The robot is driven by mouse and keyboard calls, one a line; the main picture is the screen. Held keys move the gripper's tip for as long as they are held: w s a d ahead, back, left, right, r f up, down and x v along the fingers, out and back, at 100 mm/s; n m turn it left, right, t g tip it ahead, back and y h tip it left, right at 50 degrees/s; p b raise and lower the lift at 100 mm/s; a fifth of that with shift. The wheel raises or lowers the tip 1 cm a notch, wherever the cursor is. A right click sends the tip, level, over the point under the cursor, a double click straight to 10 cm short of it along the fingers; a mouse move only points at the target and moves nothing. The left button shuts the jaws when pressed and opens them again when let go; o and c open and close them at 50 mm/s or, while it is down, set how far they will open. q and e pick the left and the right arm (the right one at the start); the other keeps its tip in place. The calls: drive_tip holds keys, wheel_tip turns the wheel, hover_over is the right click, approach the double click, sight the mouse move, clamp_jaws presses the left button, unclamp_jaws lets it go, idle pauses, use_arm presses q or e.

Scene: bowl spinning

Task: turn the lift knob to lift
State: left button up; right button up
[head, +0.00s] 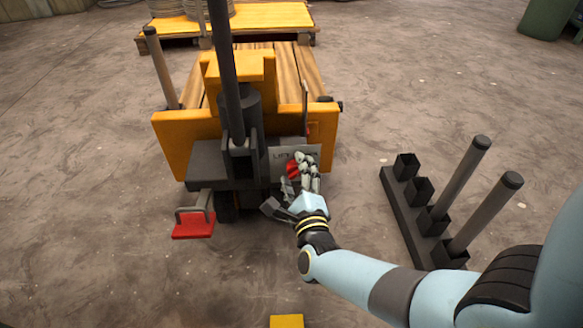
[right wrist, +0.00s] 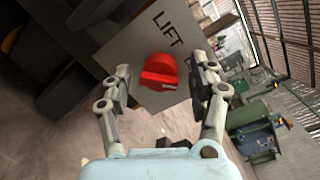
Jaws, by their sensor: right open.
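The red lift knob (right wrist: 158,72) sits on a grey panel (right wrist: 188,40) marked LIFT in the right wrist view. In the head view the panel (head: 312,153) is on the front of the yellow cart (head: 175,135), and a bit of the red knob (head: 293,168) shows beside my fingers. My right gripper (right wrist: 162,85) is open, with one finger on each side of the knob and a visible gap to it. The gripper also shows in the head view (head: 300,180), in front of the panel. My left gripper is not in view.
A dark rack (head: 405,205) with square sockets and grey posts (head: 465,180) stands on the floor at right. A red pedal (head: 194,226) juts out at the cart's lower left. A dark upright handle (head: 224,60) rises in front of the cart. A yellow pallet (head: 265,17) lies behind.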

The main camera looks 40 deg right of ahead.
drive_tip(key=c, duration=1.1)
drive_tip(key=shift+c, duration=0.2)
